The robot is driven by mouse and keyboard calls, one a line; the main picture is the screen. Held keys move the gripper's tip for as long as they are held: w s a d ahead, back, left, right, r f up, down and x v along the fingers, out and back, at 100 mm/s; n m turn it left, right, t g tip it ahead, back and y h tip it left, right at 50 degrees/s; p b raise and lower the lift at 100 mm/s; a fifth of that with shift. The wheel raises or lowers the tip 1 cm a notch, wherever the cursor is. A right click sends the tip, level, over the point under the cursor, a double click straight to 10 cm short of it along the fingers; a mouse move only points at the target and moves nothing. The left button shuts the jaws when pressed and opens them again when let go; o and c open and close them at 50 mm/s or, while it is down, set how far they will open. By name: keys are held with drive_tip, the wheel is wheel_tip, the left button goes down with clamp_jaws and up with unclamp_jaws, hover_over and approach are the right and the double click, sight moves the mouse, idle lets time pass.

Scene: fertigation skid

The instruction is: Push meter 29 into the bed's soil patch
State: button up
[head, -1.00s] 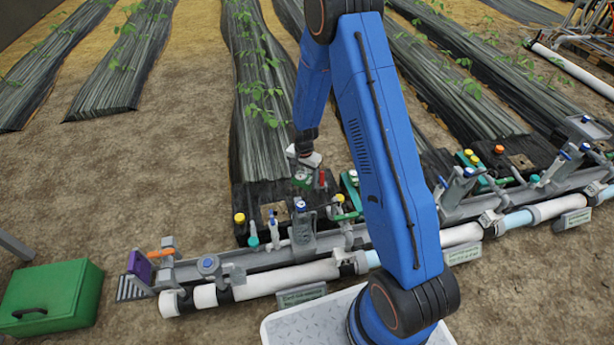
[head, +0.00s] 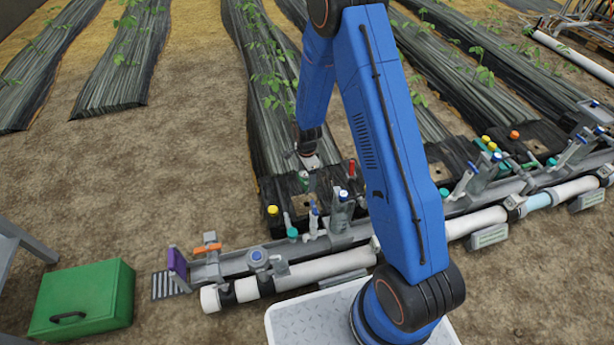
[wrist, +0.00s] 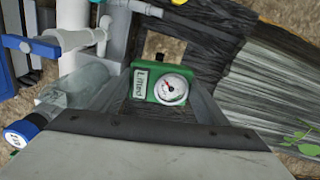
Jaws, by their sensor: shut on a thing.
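My gripper (head: 308,163) hangs over the near end of a black-covered bed (head: 270,120). In the wrist view my gripper (wrist: 158,95) is shut on a green meter (wrist: 146,80) with a round white dial and a white label; no number 29 is legible. The meter (head: 303,181) shows small and partly hidden below my gripper in the head view. A tan soil patch (head: 309,200) lies in the black cover just on the near side of it. I cannot tell whether the meter's lower end touches anything.
Close by stand a red-topped piece (head: 351,170), a yellow cap (head: 272,211) and a grey clamp with bottle (head: 341,212). A white pipe (head: 320,270) runs along the front. A green box (head: 82,300) sits at lower left. Bare ground lies left.

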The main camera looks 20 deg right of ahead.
sight(307, 194)
drive_tip(key=shift+f, duration=5.6)
drive_tip(key=shift+f, duration=1.9)
drive_tip(key=o, duration=1.2)
drive_tip(key=shift+r, duration=0.1)
drive_tip(key=shift+r, duration=3.95)
